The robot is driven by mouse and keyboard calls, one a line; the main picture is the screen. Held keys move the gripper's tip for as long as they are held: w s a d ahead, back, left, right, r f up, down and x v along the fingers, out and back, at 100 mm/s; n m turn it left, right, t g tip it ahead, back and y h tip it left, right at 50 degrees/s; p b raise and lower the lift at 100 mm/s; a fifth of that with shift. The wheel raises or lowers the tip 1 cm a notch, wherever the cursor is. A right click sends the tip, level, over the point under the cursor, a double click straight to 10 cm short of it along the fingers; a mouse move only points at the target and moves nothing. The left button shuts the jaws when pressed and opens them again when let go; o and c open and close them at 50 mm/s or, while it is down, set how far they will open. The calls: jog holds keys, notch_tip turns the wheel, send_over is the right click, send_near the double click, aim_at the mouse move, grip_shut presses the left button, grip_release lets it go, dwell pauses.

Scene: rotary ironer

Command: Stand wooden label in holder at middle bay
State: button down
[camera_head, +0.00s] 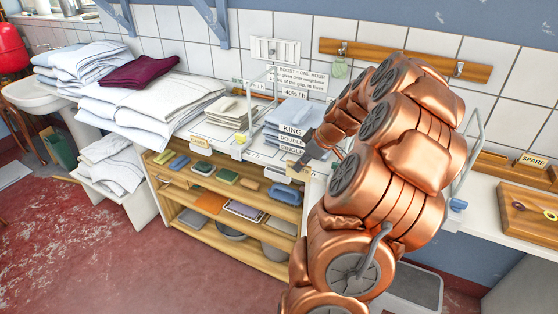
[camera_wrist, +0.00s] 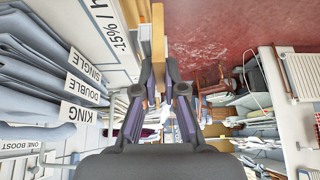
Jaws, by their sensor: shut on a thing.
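My gripper (camera_head: 306,160) is shut on a wooden label (camera_wrist: 158,45), a narrow light-wood piece standing up between the fingertips in the wrist view (camera_wrist: 158,75). In the head view the label (camera_head: 299,170) shows small at the front edge of the counter, partly hidden by the gripper. The gripper is just in front of the linen stack tagged KING, DOUBLE and SINGLE (camera_head: 291,141). A small pale holder (camera_head: 237,150) sits on the counter's front edge, left of my gripper. I cannot tell whether the label touches any holder.
Folded beige linen (camera_head: 228,110) lies left of the tagged stack, and white linen piles (camera_head: 130,100) stand further left. A clear divider frame (camera_head: 262,95) stands between bays. Shelves below the counter hold brushes and trays. A wooden board (camera_head: 530,215) lies at right.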

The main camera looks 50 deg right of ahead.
jog(key=w+f+p, duration=0.1)
jog(key=w, duration=0.1)
jog(key=w+f+p, duration=0.1)
jog(key=w+p, duration=0.1)
jog(key=w, duration=0.1)
jog(key=w+f+p, duration=0.1)
jog(key=w, duration=0.2)
jog(key=shift+w+a+f, duration=0.1)
jog(key=shift+w+f, duration=0.1)
jog(key=shift+w, duration=0.05)
jog(key=shift+f, duration=0.4)
jog(key=shift+f, duration=0.2)
jog(key=c, duration=1.3)
grip_release()
jog(key=shift+o, duration=0.2)
jog(key=shift+r, duration=0.3)
